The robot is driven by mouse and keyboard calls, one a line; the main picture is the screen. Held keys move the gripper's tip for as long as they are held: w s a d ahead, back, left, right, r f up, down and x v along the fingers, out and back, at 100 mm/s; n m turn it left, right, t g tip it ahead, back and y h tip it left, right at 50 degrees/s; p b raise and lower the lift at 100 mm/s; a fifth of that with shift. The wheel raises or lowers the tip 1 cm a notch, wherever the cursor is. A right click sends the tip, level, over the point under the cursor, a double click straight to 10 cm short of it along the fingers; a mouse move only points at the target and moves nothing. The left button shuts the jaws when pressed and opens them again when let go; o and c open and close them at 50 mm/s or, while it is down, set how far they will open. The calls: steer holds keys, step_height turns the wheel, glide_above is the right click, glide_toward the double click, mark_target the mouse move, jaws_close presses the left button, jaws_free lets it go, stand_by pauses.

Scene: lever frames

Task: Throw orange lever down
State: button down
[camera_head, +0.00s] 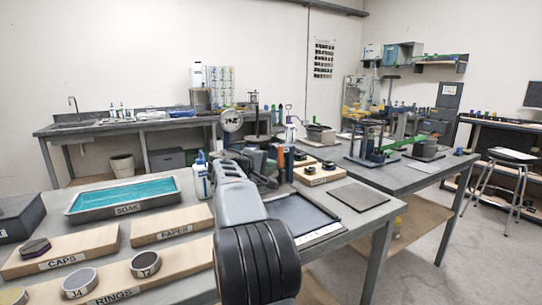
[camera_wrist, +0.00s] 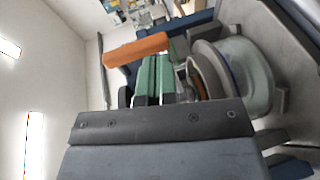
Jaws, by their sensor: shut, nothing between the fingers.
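The orange lever (camera_head: 289,158) stands about upright on the workbench, just right of my gripper (camera_head: 268,160) in the head view. In the wrist view the orange lever (camera_wrist: 137,49) lies across the upper middle, just beyond the fingertips. The picture is turned there, with ceiling lights at the left. My gripper (camera_wrist: 154,70) shows green fingers close together and nothing held. The fingertips are very near the lever's side; I cannot tell whether they touch it. The lever's base is hidden behind dark and green parts.
A round metal and glass part (camera_wrist: 245,75) is close right of the fingers in the wrist view. A dial gauge (camera_head: 231,121) and a blue-white bottle (camera_head: 200,178) stand near my arm. A dark tray (camera_head: 318,236) and flat plate (camera_head: 358,196) lie to the right.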

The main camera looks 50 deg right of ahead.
steer(key=w+f+v, duration=0.1)
steer(key=f+v, duration=0.1)
steer(key=v, duration=1)
steer(key=shift+a+f, duration=0.15)
steer(key=shift+a, duration=0.35)
steer(key=shift+p, duration=0.3)
steer(key=s+a+t+y+p, duration=0.1)
steer(key=s+a+y+p, duration=0.3)
steer(key=a+p, duration=0.4)
steer(key=s+a+r+n+t+y+p, duration=0.1)
steer(key=s+a+t+y+p, duration=0.1)
steer(key=s+a+y+p, duration=0.3)
steer(key=s+a+r+n+t+y+p, duration=0.1)
steer(key=s+a+y+p, duration=0.4)
steer(key=a+p, duration=0.7)
steer(key=a+t+y, duration=0.1)
steer(key=a, duration=0.2)
steer(key=shift+a+y, duration=0.25)
steer(key=shift+y, duration=0.05)
steer(key=shift+r, duration=0.1)
